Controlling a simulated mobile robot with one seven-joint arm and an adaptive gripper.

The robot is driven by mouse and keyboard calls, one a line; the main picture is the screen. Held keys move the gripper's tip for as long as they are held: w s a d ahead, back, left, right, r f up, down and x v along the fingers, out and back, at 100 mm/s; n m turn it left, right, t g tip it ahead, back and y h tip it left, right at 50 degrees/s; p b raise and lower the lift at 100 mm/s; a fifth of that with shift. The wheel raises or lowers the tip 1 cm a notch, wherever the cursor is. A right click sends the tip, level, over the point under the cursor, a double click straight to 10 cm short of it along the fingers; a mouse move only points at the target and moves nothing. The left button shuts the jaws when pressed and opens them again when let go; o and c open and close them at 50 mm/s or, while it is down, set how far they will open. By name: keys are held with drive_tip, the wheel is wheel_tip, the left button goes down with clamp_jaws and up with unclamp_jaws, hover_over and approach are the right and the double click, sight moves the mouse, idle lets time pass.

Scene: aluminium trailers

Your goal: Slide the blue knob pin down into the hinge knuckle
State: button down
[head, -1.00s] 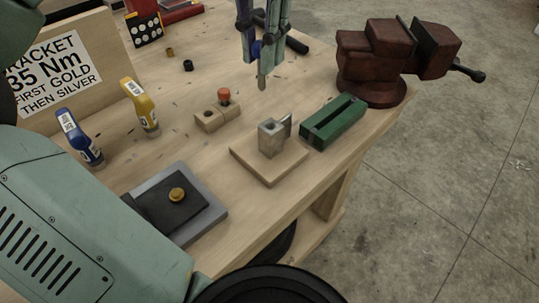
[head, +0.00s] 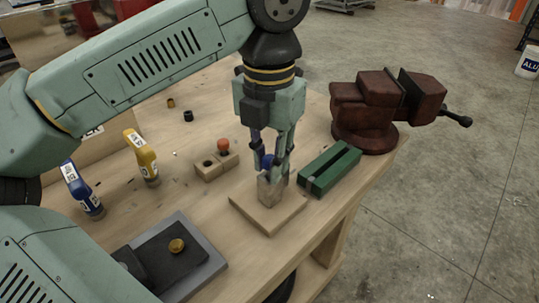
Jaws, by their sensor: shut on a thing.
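The hinge knuckle (head: 271,191) is a grey metal block standing upright on a square wooden base (head: 266,215) near the table's front edge. My gripper (head: 271,168) points down directly above the knuckle, with its fingertips at the knuckle's top. It is shut on the blue knob pin (head: 267,161), whose round blue knob shows between the fingers. The pin's shaft is hidden, so I cannot tell whether it is in the knuckle's hole or how deep.
A green slotted block (head: 329,168) lies close to the right of the knuckle, with a dark red vise (head: 370,110) behind it. A wooden block with an orange knob (head: 223,146) stands to the left.

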sight(270, 158)
drive_tip(key=shift+f, duration=0.1)
drive_tip(key=c, duration=1.9)
unclamp_jaws()
drive_tip(key=shift+f, duration=0.1)
drive_tip(key=o, duration=0.4)
drive_tip(key=shift+o, duration=0.2)
wheel_tip(270, 158, up, 12)
drive_tip(key=shift+r, duration=0.25)
